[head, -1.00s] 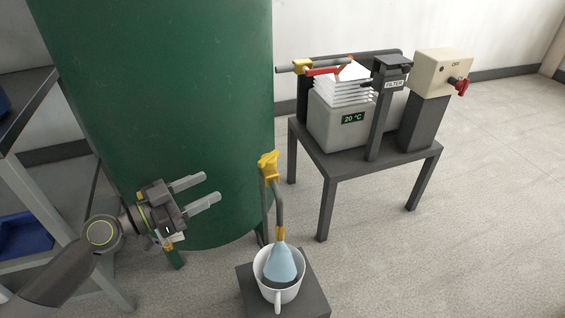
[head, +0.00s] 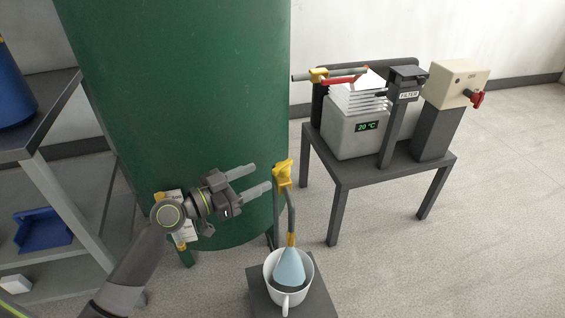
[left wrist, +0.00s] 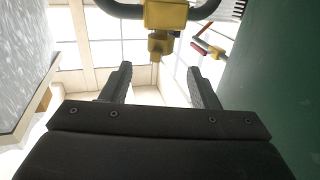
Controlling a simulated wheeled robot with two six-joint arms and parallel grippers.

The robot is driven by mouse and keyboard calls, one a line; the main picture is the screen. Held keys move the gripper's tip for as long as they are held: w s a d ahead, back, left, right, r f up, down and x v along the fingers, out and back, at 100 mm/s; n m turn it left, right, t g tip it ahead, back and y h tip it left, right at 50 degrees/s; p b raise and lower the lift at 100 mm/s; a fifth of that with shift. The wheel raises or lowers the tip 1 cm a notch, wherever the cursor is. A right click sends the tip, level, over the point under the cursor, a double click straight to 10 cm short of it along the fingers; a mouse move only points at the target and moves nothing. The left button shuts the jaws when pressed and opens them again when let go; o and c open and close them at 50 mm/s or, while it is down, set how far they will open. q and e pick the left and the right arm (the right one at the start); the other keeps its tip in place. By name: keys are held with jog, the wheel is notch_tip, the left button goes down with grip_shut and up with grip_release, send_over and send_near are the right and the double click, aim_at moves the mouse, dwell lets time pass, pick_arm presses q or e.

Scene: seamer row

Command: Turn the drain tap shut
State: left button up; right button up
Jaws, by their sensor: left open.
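The yellow drain tap (head: 283,173) sits on a grey pipe (head: 291,212) in front of the green tank (head: 175,100). The pipe's lower end has a yellow collar, with a pale blue cone (head: 289,266) below it reaching into a white mug (head: 273,272). My left gripper (head: 262,178) is open and empty, just left of the tap with its fingers pointing at it. In the left wrist view the yellow tap (left wrist: 165,14) shows at the top, beyond and between the open fingertips (left wrist: 159,70). My right gripper is out of view.
The mug stands on a dark stand (head: 316,298). A dark table (head: 350,178) at right holds a grey bath reading 20 °C (head: 345,139), a FILTER post (head: 398,120) and a beige box with a red knob (head: 477,99). A shelf (head: 50,130) stands at left. Floor at right is clear.

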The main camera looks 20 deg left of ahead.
aim_at(276, 169)
pick_arm(q)
jog(key=x, duration=0.8)
jog(key=shift+w+d, duration=0.1)
jog(key=shift+w, duration=0.1)
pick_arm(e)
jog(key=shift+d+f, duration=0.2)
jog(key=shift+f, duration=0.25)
pick_arm(q)
jog(key=c, duration=1)
jog(key=shift+o, duration=0.2)
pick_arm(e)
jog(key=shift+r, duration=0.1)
pick_arm(q)
jog(key=shift+p, duration=0.4)
